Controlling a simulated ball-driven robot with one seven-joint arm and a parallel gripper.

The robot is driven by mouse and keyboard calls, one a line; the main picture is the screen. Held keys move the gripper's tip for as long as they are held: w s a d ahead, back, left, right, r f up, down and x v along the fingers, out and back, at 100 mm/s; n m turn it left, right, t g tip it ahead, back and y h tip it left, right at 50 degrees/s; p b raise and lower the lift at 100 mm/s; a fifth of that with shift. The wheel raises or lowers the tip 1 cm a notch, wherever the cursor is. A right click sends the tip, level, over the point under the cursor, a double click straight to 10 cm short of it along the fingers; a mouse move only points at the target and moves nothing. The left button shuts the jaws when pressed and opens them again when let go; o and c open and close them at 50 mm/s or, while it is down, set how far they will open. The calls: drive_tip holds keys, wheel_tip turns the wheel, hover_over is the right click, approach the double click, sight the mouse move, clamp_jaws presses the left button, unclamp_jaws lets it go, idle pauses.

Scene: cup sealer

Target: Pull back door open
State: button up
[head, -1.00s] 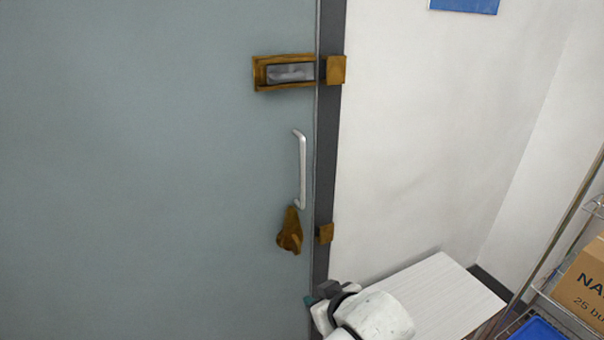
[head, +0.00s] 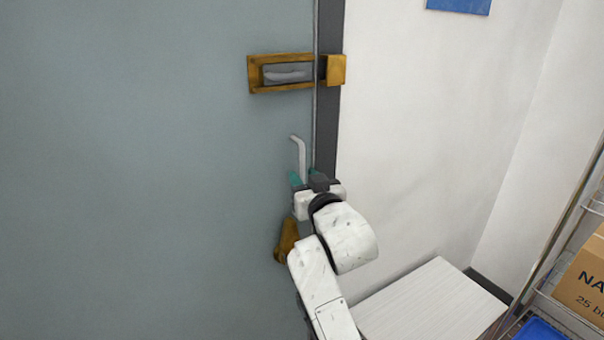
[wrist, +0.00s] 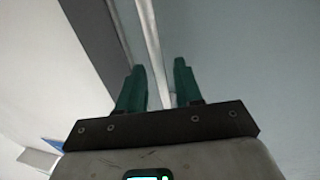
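The back door (head: 150,150) is a large grey-blue panel that looks closed against its dark frame. A silver bar handle (head: 300,155) stands upright near the door's right edge; its lower part is hidden behind my gripper. My gripper (head: 304,182) is at the handle's middle or lower part. In the wrist view, my gripper (wrist: 158,85) is open, with green fingers spread apart. The handle (wrist: 153,45) runs between the two fingers, with a gap visible on either side.
A brass bolt latch (head: 285,74) sits above the handle and a brass knob (head: 287,240) below it. A white slatted table (head: 430,300) stands at lower right. A wire rack with a cardboard box (head: 582,280) is at the right edge.

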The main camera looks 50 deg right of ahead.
drive_tip(key=shift+x, duration=1.05)
clamp_jaws()
drive_tip(key=shift+s, duration=0.1)
